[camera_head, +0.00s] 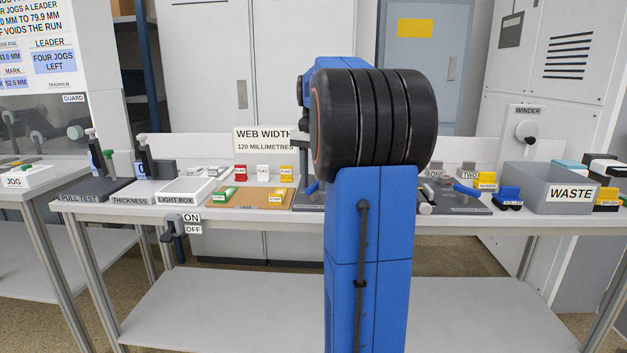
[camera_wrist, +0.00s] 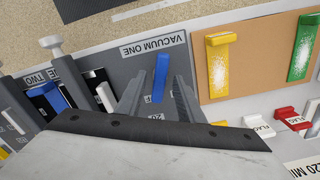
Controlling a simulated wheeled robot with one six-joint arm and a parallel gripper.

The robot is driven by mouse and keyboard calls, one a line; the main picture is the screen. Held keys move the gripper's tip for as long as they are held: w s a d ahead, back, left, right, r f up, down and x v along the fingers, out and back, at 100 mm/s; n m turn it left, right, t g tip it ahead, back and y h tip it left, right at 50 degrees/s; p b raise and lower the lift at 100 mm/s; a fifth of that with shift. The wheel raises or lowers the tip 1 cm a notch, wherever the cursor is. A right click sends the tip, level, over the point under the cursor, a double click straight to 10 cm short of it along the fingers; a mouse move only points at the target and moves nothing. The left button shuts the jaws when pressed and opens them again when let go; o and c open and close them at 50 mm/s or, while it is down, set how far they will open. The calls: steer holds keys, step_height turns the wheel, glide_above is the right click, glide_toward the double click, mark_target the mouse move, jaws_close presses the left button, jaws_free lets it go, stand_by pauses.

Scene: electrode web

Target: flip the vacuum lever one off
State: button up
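The vacuum one lever (camera_wrist: 160,78) is a blue bar on a dark grey plate labelled VACUUM ONE (camera_wrist: 120,72). In the wrist view it lies between the two grey fingers of my gripper (camera_wrist: 158,88). The fingers are apart, one on each side of the lever, with a gap visible on both sides. A small label beside the lever's lower end is partly hidden, so I cannot read the lever's setting. In the head view a blue lever (camera_head: 312,188) shows just left of my arm, which hides most of the plate and my gripper.
A cork board (camera_wrist: 257,50) with yellow and green pieces lies beside the plate. White pegs (camera_wrist: 105,97) and a part labelled TWO (camera_wrist: 36,77) stand on the other side. A second blue lever (camera_head: 467,190) and a grey WASTE bin (camera_head: 548,178) are farther right on the bench.

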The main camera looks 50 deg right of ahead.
mark_target(313, 184)
jaws_close()
steer(key=shift+m, duration=1.4)
jaws_free()
step_height(313, 184, up, 17)
steer(key=shift+r, duration=0.2)
stand_by(0.4)
